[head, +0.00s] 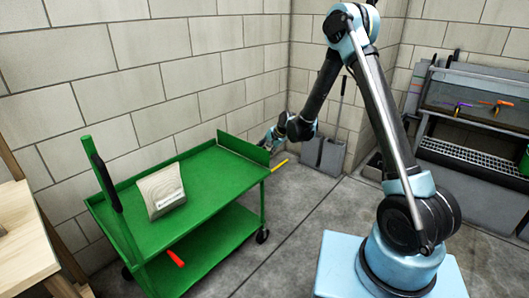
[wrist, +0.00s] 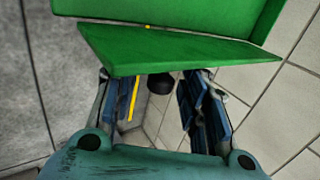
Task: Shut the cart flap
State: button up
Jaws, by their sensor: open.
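The green cart (head: 185,192) stands against the wall in the head view, with two shelves. A green panel, apparently the flap (head: 243,149), stands raised and slightly tilted at the cart's right end. My gripper (head: 270,140) is just beyond that panel's right end, small and partly unclear there. In the wrist view my gripper (wrist: 150,80) is open and empty, with a finger on each side. The green panel (wrist: 170,50) lies just ahead of the fingertips and overlaps them in the picture. I cannot tell whether they touch it.
A pale package (head: 162,190) lies on the cart's top shelf. A yellow bar (head: 279,164) juts from the cart's right end, and a red handle (head: 175,258) shows at its lower left. Floor (head: 290,215) right of the cart is clear.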

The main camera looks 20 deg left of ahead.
jog(key=shift+d+r, duration=0.1)
jog(key=v, duration=1.1)
jog(key=shift+d+r, duration=0.15)
jog(key=shift+r, duration=0.1)
jog(key=s+d+r+n+h, duration=0.1)
jog(key=s+d+r, duration=0.25)
jog(key=d, duration=0.55)
jog(key=s+d+r+h, duration=0.1)
jog(key=s+d+r, duration=0.3)
jog(key=d, duration=0.5)
jog(key=s+d+r+n+h, duration=0.1)
jog(key=s+d+r, duration=0.3)
jog(key=d, duration=0.6)
jog(key=s+d+f+n+h, duration=0.1)
jog(key=s+d+f+h, duration=0.1)
jog(key=s+d, duration=0.8)
jog(key=s+d+f+n+h, duration=0.1)
jog(key=s+d+f, duration=0.1)
jog(key=s+d, duration=0.7)
jog(key=s, duration=0.4)
jog(key=shift+d+f+n+h, duration=0.2)
jog(key=shift+d+n+h, duration=0.1)
jog(key=shift+d+h, duration=0.1)
